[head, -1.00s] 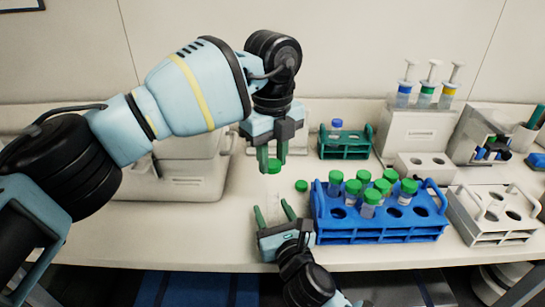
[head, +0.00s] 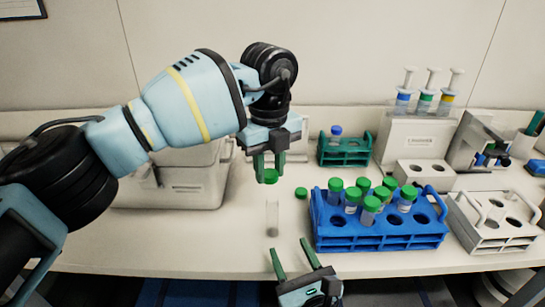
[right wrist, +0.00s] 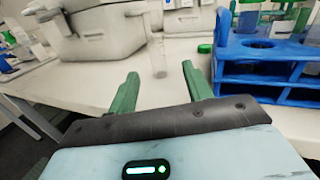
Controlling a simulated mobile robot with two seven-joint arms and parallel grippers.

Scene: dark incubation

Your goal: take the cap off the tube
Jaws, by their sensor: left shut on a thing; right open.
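My left gripper (head: 269,163) is shut on a green cap (head: 271,177), pointing straight down above the table. A clear tube (head: 272,217) is upright directly below the cap. Its see-through upper part makes it hard to tell whether it still joins the cap. The tube also shows in the right wrist view (right wrist: 159,58), beyond the fingers and between their tips. My right gripper (head: 293,248) is open and empty, lower in the head view and apart from the tube.
A second green cap (head: 301,193) lies on the table. The blue rack (head: 380,243) with several green-capped tubes stands just right of it. A green rack (head: 345,156), a white rack (head: 492,232) and a syringe stand (head: 415,138) are further off.

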